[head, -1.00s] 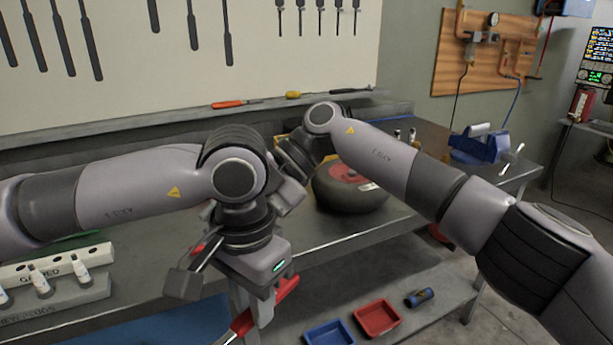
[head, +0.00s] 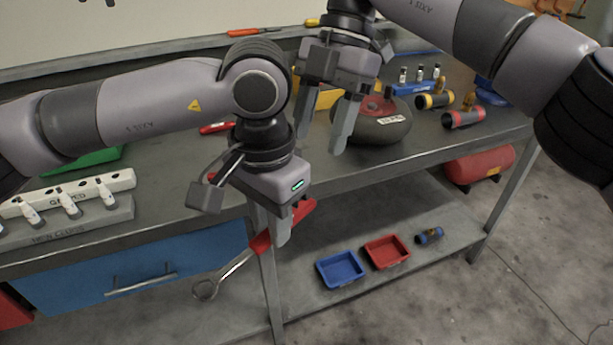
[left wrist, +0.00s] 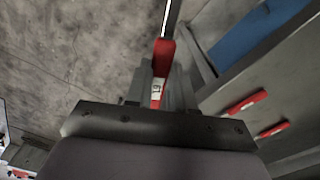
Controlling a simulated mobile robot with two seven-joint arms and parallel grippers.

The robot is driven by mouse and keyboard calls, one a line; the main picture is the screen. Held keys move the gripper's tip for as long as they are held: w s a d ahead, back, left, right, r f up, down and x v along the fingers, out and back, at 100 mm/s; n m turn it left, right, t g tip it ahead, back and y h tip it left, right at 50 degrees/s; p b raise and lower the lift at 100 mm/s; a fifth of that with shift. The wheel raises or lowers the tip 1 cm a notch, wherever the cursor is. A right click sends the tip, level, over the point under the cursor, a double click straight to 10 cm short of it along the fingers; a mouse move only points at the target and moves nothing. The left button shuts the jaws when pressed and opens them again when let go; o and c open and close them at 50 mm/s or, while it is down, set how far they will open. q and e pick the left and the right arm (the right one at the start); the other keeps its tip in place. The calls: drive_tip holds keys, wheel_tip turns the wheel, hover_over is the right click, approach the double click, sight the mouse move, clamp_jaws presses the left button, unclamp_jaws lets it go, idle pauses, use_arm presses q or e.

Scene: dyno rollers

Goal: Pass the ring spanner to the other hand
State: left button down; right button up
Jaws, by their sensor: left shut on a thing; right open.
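The ring spanner (head: 236,268) has a red handle and a bare steel shank with a ring end. In the head view it hangs at a slant in front of the bench edge, ring end low and to the left. My left gripper (head: 281,226) is shut on its red handle. In the left wrist view the handle (left wrist: 158,70) sits between the fingers, with the shank pointing away. My right gripper (head: 324,122) is open and empty, fingers pointing down, above and to the right of my left gripper, apart from the spanner.
The bench (head: 400,160) runs behind both grippers. A dark round wheel-like thing (head: 372,122) stands just behind my right gripper. A white rack (head: 70,202) is at left. A blue tray (head: 340,269) and a red tray (head: 387,251) lie on the low shelf. Floor at right is clear.

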drive_tip(key=x, duration=0.9)
drive_tip(key=shift+r, duration=0.1)
clamp_jaws()
use_arm(q)
drive_tip(key=c, duration=0.9)
unclamp_jaws()
drive_tip(key=shift+r, duration=0.1)
